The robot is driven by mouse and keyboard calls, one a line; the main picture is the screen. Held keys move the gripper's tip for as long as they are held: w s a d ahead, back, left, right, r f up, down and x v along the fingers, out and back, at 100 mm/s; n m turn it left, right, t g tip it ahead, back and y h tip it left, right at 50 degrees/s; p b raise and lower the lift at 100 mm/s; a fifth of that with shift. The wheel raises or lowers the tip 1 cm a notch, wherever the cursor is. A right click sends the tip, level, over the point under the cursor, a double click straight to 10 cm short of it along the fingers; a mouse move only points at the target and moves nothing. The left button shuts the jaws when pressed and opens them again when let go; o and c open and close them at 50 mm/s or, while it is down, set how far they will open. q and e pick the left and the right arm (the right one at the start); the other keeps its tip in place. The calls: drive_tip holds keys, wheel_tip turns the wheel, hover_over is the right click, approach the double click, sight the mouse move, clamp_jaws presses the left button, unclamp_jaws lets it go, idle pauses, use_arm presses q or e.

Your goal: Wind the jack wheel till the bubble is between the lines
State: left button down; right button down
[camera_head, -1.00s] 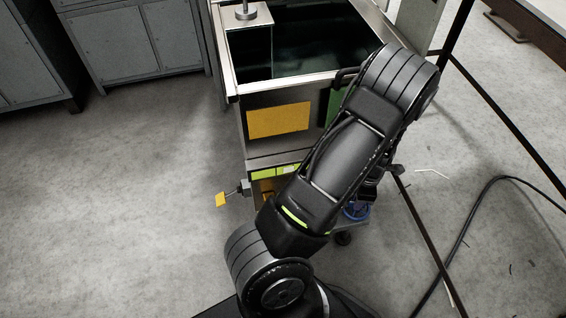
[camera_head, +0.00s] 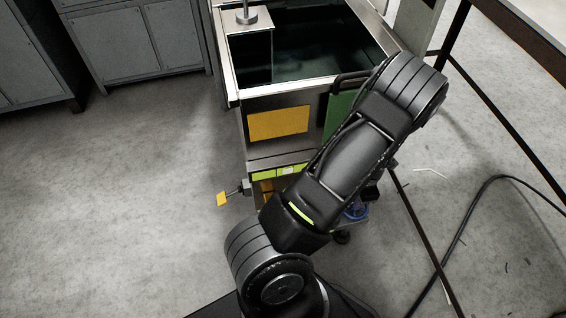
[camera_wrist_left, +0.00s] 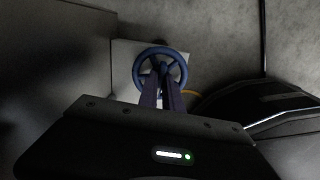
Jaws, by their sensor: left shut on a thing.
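The blue spoked jack wheel (camera_head: 356,211) shows low on the tank cart, partly hidden behind my left arm. In the left wrist view the wheel (camera_wrist_left: 183,68) lies straight ahead of my left gripper (camera_wrist_left: 163,80). The fingers are close together at the wheel's near side and hub, shut on it. In the head view only a dark bit of the left gripper (camera_head: 371,193) shows beside the arm. A yellow-green strip with a pale spot (camera_head: 288,170) is on the cart front; it may be the level, but I cannot make out a bubble or lines. My right gripper is out of view.
The open steel tank (camera_head: 237,95) with dark liquid stands above the wheel. A yellow-handled valve (camera_head: 222,199) juts out at its left. A black cable (camera_head: 470,205) lies on the floor at right, near dark frame bars. The floor at left is clear.

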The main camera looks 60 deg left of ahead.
use_arm(q)
drive_tip(key=shift+n, duration=0.4)
drive_tip(key=shift+r+n+p, duration=0.1)
drive_tip(key=shift+n+p, duration=0.4)
drive_tip(key=shift+p, duration=0.1)
drive_tip(key=shift+n, duration=0.5)
drive_tip(key=shift+n+p, duration=0.6)
drive_tip(key=shift+p, duration=0.2)
drive_tip(key=shift+n, duration=0.4)
